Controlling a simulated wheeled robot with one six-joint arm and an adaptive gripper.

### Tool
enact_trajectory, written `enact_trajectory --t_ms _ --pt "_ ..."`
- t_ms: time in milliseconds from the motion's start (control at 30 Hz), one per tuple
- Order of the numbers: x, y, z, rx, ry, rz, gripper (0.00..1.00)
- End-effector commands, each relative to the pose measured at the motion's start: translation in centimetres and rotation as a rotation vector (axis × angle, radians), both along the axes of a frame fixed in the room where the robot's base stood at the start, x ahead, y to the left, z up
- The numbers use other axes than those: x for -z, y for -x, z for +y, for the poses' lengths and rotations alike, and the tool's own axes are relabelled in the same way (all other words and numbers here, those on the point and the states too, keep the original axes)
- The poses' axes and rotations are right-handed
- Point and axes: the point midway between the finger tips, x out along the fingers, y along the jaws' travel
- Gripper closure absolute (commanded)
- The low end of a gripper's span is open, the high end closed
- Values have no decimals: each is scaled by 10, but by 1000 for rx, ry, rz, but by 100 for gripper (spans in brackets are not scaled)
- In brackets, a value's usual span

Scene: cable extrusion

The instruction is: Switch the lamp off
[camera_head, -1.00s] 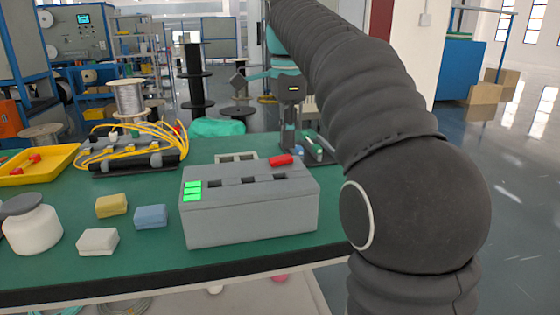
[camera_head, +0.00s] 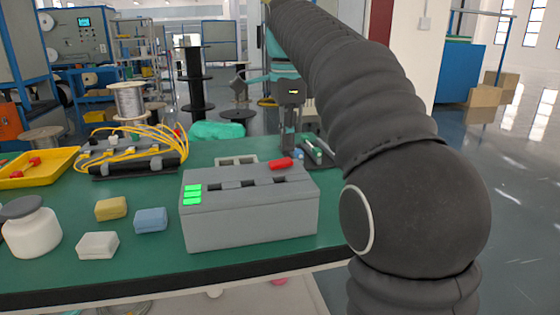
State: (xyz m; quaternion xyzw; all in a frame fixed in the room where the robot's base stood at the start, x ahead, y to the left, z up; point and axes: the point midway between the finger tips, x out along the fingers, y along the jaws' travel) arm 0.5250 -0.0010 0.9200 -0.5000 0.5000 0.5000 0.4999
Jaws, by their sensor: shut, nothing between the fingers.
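A grey box (camera_head: 250,221) stands on the green table. No other lamp can be made out; which part is the switch is unclear. My gripper (camera_head: 288,146) points down behind the red piece, close to the box's back right edge. It is shut and holds nothing. Its tips are partly hidden by the box and red piece, so I cannot tell whether they touch anything.
Sponge-like blocks in yellow (camera_head: 111,208), blue (camera_head: 151,220) and white (camera_head: 98,245) and a white jar (camera_head: 32,232) stand left of the box. Yellow cables (camera_head: 135,140) and a yellow tray (camera_head: 38,168) lie farther back. A dark tray (camera_head: 318,155) is right of my gripper.

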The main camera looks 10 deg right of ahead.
Motion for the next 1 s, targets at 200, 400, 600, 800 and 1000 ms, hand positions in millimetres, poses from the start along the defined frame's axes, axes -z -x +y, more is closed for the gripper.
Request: enact_trajectory --t_ms 200,400,600,800,1000 --pt "0 0 0 0 0 0 100" --pt "1 0 0 0 0 0 100" --pt "4 0 0 0 0 0 100" --pt "6 0 0 0 0 0 100" --pt "9 0 0 0 0 0 100"
